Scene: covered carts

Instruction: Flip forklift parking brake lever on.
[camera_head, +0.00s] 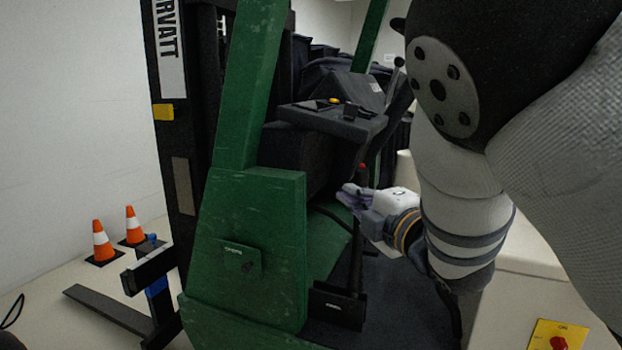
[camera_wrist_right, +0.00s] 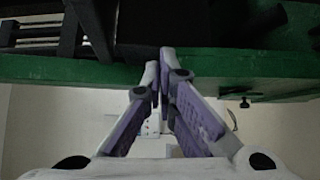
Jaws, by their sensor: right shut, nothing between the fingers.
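The forklift (camera_head: 245,245) has a green body. A thin black lever (camera_head: 357,250) with a red tip (camera_head: 362,167) stands nearly upright in its cab, above a black box (camera_head: 338,305) at the floor; it looks like the parking brake lever. My right gripper (camera_head: 345,193) is at the lever's upper part, just below the red tip. Its fingers overlap the lever in the picture; I cannot tell whether they touch. In the right wrist view the gripper (camera_wrist_right: 162,72) is shut and empty, with the green frame (camera_wrist_right: 240,75) beyond it. The left gripper is out of view.
A dark console (camera_head: 335,122) with small controls sits above the lever. A green post (camera_head: 250,80) and the black mast (camera_head: 172,120) stand to the left. Two orange cones (camera_head: 102,240) are by the wall. A yellow panel with a red button (camera_head: 558,342) is at lower right.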

